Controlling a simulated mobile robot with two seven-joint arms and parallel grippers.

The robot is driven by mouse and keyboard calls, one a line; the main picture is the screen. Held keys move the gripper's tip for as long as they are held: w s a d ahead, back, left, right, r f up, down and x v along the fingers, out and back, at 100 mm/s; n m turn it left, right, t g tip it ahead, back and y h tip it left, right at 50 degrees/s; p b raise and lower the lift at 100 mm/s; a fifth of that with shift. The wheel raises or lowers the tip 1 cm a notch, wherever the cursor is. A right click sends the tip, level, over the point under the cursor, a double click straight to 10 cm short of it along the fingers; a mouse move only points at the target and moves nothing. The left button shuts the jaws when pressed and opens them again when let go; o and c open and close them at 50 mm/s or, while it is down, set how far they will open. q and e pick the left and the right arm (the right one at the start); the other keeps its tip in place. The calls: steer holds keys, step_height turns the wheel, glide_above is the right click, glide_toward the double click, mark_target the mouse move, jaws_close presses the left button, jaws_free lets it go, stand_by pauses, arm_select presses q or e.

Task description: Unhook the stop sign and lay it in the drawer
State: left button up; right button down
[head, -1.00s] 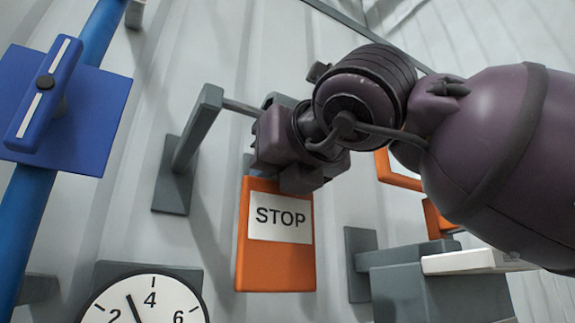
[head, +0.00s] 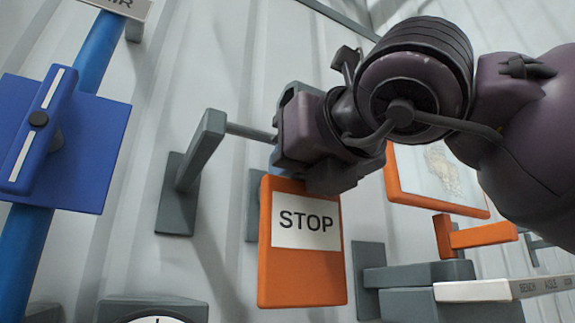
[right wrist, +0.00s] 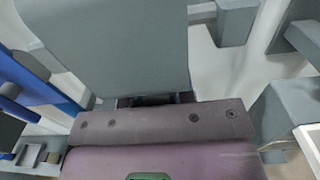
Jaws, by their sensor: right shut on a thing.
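The stop sign (head: 302,285) is an orange plate with a white STOP label, hanging nearly upright in the middle of the head view. My right gripper (head: 306,165) is shut on its upper part, which the fingers largely hide. A grey hook arm (head: 203,150) juts from the wall at the left, and its thin rod runs behind my gripper. Whether the sign still touches the rod is hidden. A grey slab (right wrist: 110,45) fills the upper left of the right wrist view, just beyond the gripper. A grey drawer-like box with a white labelled front (head: 480,290) is at the lower right. My left gripper is not in view.
A blue panel with a handle (head: 75,140) sits on a blue pole at the left. An orange-framed board (head: 440,180) and an orange bracket (head: 480,237) are on the wall at the right. A dial (head: 155,318) shows at the bottom edge.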

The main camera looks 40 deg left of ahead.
steer(key=shift+s+d, duration=0.2)
steer(key=shift+d, duration=0.3)
steer(key=shift+s+d+b, duration=0.2)
steer(key=shift+d+b, duration=0.25)
arm_select(q)
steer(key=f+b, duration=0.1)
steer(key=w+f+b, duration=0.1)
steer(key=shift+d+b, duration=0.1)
steer(key=shift+b, duration=0.2)
arm_select(e)
steer(key=v, duration=0.3)
steer(key=shift+s+d, duration=0.15)
steer(key=shift+d, duration=0.2)
